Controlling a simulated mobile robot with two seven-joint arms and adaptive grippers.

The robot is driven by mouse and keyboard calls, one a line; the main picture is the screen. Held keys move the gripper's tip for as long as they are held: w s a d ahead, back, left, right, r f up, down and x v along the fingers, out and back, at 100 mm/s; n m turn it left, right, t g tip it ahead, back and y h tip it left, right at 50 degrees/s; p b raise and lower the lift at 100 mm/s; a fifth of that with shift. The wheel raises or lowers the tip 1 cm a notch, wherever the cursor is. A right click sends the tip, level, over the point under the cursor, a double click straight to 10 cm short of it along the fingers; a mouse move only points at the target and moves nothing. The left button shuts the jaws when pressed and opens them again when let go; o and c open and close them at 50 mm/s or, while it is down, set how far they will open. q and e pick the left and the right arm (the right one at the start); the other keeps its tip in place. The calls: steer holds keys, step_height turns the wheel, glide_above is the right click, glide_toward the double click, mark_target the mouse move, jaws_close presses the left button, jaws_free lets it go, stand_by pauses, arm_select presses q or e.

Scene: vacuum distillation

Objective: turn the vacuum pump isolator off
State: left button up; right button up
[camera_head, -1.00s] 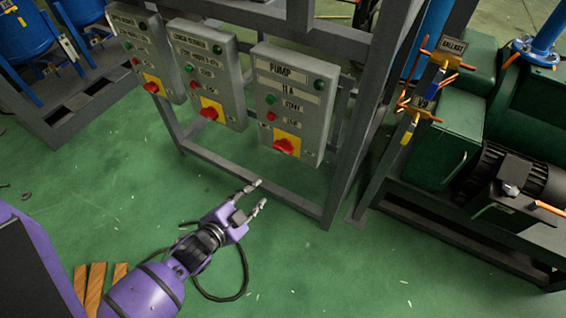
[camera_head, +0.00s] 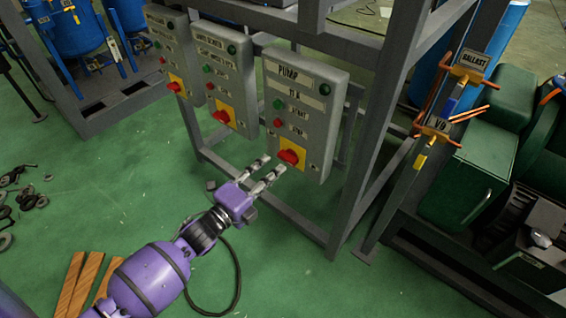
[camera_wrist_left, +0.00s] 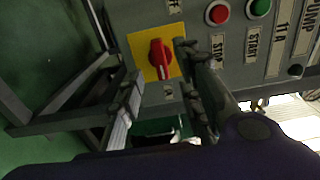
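The pump control box (camera_head: 306,106) is grey, labelled PUMP 11 A, with start and stop buttons. Its isolator is a red rotary knob (camera_head: 288,157) on a yellow plate low on the box. In the left wrist view the red knob (camera_wrist_left: 160,54) and its yellow plate (camera_wrist_left: 139,43) lie just beyond the fingers. My left gripper (camera_head: 272,172) is open and empty, its fingertips just below and left of the knob in the head view. In the left wrist view the left gripper (camera_wrist_left: 155,68) has a finger on either side of the knob's line. I cannot tell whether it touches. My right gripper is not in view.
Two similar control boxes with red isolators (camera_head: 222,116) (camera_head: 174,87) hang to the left on the same grey frame (camera_head: 345,215). Valves with orange handles (camera_head: 434,132) and green machinery stand at the right. Planks (camera_head: 80,285) and a black hose loop lie on the green floor.

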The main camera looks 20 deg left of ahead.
mark_target(285, 161)
arm_select(q)
steer(key=b+x, duration=0.1)
steer(key=x, duration=0.5)
steer(key=shift+d, duration=0.1)
steer(key=shift+c, duration=0.5)
jaws_close()
